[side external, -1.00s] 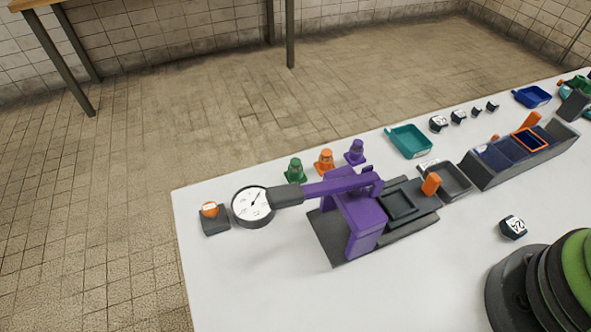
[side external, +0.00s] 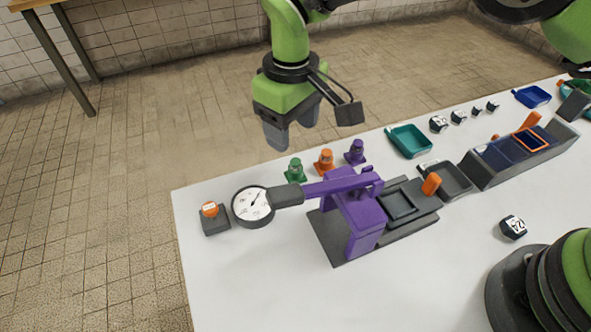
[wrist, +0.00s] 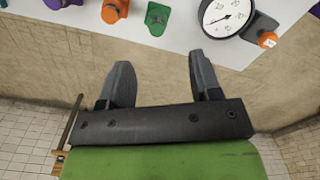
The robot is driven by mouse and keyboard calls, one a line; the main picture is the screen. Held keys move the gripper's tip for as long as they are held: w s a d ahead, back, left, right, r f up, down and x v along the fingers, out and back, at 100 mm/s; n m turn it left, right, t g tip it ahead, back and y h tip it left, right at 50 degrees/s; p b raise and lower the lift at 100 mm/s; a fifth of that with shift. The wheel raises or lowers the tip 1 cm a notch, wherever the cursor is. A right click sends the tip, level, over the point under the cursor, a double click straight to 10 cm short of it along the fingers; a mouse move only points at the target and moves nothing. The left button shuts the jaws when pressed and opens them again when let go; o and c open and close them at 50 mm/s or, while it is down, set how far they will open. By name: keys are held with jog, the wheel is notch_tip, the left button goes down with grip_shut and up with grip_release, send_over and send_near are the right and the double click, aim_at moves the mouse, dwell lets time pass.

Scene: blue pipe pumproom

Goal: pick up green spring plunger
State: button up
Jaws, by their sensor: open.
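The green spring plunger (side external: 295,170) stands upright on the white table near its back edge, left of an orange one and a purple one. My gripper (side external: 290,136) is open and empty, above and behind the green plunger in the side view, apart from it. In the wrist view the green plunger (wrist: 157,18) shows near the top edge, beyond the gap between the two grey fingers (wrist: 163,80). Nothing hides its upper part there.
The orange plunger (side external: 324,160) and purple plunger (side external: 355,152) stand close by. A purple press with a round dial gauge (side external: 252,205) stands in front. A dark block with an orange knob (side external: 210,211) is at left. A teal tray (side external: 409,141) is at right.

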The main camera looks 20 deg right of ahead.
aim_at(296, 162)
jog(key=f, duration=0.8)
jog(key=shift+s+d+f, duration=0.15)
jog(key=shift+d, duration=0.1)
jog(key=shift+c, duration=0.2)
jog(key=c, duration=1)
